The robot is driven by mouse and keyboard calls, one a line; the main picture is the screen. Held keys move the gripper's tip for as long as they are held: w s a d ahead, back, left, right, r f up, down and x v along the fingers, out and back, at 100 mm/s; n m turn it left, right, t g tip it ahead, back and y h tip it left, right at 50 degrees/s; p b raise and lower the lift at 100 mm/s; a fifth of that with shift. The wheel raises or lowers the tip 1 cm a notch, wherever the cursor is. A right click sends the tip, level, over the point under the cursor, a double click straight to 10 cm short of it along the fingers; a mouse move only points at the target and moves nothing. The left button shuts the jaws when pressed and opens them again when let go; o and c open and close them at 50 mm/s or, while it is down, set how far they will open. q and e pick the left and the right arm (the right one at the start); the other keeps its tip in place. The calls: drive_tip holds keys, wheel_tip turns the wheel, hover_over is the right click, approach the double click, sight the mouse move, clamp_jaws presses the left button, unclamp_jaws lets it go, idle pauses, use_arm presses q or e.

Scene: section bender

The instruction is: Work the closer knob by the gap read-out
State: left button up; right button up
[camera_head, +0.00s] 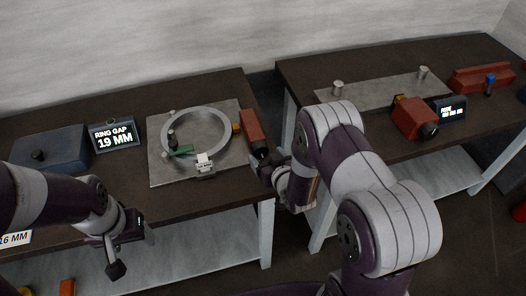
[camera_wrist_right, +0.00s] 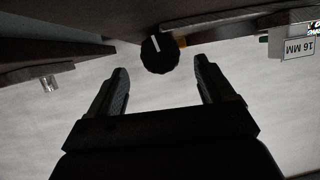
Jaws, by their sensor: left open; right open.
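The gap read-out (camera_head: 114,135) stands at the back left and shows "RING GAP 19 MM". The closer, a red block (camera_head: 252,128), sits at the right edge of the ring's plate, with a black knob (camera_head: 260,149) on its front. In the right wrist view the knob (camera_wrist_right: 160,54) shows a white mark and lies just beyond and between the fingertips. My right gripper (camera_head: 264,166) is open and close in front of the knob; the arm partly hides it. A grey ring (camera_head: 226,133) lies on the plate (camera_head: 167,172). My left gripper (camera_head: 128,252) is open and empty, near the front table edge.
A small white tag (camera_head: 204,163) stands by the ring's front, beside a green piece (camera_head: 181,150). A blue-grey box (camera_head: 52,149) is at the far left. The second bench on the right carries another red block (camera_head: 414,117) and display (camera_head: 451,109). A gap separates the benches.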

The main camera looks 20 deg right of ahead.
sight(263, 151)
drive_tip(key=shift+x, duration=1.95)
drive_tip(key=c, duration=1.1)
drive_tip(key=shift+o, duration=0.3)
drive_tip(key=shift+d+f+m+y+b, duration=0.15)
drive_tip(key=shift+f+m+y+b, duration=0.1)
drive_tip(key=shift+m+y+b, duration=0.55)
drive_tip(key=shift+m, duration=0.1)
drive_tip(key=shift+r+m, duration=0.2)
drive_tip(key=shift+m, duration=0.1)
drive_tip(key=o, duration=1)
drive_tip(key=shift+o, duration=0.2)
